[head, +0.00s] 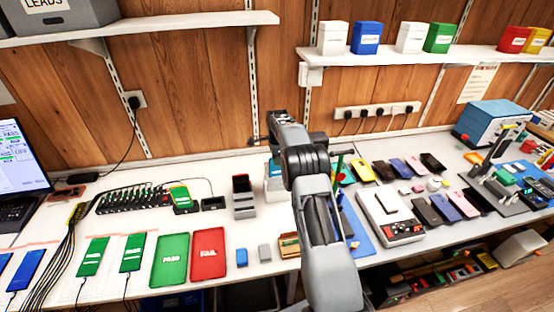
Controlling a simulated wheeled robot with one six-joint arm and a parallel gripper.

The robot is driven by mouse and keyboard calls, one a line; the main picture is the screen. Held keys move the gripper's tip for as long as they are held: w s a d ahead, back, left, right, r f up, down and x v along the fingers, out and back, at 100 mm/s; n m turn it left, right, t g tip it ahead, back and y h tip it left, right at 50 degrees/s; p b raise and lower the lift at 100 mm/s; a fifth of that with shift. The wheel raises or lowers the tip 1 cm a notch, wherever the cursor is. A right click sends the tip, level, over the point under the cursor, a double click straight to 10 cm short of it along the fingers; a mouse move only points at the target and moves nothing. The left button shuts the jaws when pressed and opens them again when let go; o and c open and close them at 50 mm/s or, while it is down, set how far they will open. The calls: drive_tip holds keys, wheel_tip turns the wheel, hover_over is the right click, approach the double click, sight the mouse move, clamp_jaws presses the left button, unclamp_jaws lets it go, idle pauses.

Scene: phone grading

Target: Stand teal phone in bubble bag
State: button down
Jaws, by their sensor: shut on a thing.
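My arm rises through the middle of the head view and covers the bench behind it. My gripper is hidden behind the arm's own links, so its fingers and anything between them do not show. A pale teal and white object (272,168) shows partly at the arm's left edge; I cannot tell whether it is the bubble bag, its holder or something else. I cannot make out the teal phone for certain. Two phones with green screens (93,256) lie flat at the front left.
Left of the arm are a green PASS mat (170,260), a red FAIL mat (208,254) and a grey upright holder (243,197). Right are a white-grey scale-like device (390,217), several loose phones (428,211) and a blue-white machine (492,122). Shelves (430,53) hang above.

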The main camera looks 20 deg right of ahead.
sight(277, 168)
drive_tip(key=shift+f, duration=0.3)
drive_tip(key=shift+f+b, duration=1.35)
drive_tip(key=shift+f, duration=0.75)
drive_tip(key=c, duration=1.1)
unclamp_jaws()
drive_tip(key=shift+r, duration=0.1)
drive_tip(key=shift+r+p, duration=2.4)
drive_tip(key=shift+r, duration=1.05)
